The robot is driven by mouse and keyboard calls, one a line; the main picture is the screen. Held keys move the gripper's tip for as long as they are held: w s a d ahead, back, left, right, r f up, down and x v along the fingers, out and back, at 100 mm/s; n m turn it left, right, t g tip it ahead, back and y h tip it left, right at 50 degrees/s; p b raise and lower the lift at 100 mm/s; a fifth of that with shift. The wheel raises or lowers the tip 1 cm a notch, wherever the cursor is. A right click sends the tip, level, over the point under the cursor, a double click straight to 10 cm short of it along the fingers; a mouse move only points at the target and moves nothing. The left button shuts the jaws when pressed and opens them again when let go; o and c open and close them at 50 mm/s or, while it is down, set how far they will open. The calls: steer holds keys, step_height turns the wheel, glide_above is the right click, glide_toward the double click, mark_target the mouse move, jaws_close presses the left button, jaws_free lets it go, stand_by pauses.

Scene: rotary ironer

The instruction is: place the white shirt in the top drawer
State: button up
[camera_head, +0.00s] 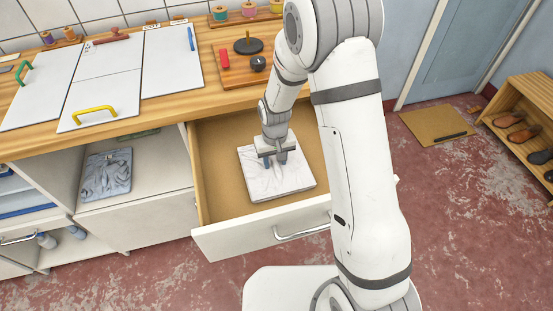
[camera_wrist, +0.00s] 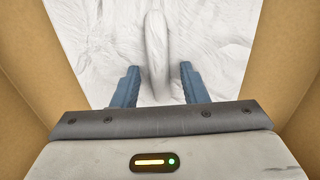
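The white shirt (camera_head: 290,183) is a folded flat square. It lies inside the pulled-out top drawer (camera_head: 218,190), towards its front. My gripper (camera_head: 275,161) points down into the drawer, right over the shirt. In the wrist view my gripper's (camera_wrist: 158,86) two blue fingers stand apart. A raised fold of the white shirt (camera_wrist: 156,55) shows between them, with a gap on each side. Whether the fingertips touch the cloth is hard to tell.
The drawer front has a metal handle (camera_head: 302,231). Boards with green and yellow handles (camera_head: 92,114) lie on the wooden counter. A shoe rack (camera_head: 520,110) stands at the right.

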mark_target(275, 162)
step_height(275, 162, up, 12)
steer(key=s+d+r+m+t, duration=0.1)
steer(key=s+d+r, duration=0.6)
steer(key=s, duration=0.2)
steer(key=s+d+r+m+t, duration=0.1)
steer(key=s+d+r+m, duration=0.1)
steer(key=s+d+r, duration=0.5)
steer(key=s+d, duration=0.1)
steer(key=s, duration=0.2)
steer(key=shift+s, duration=0.15)
step_height(275, 162, up, 3)
steer(key=p, duration=0.2)
steer(key=shift+s+f+t+p, duration=0.1)
steer(key=shift+f+t+p, duration=0.05)
steer(key=shift+t+p, duration=0.2)
steer(key=shift+c, duration=0.6)
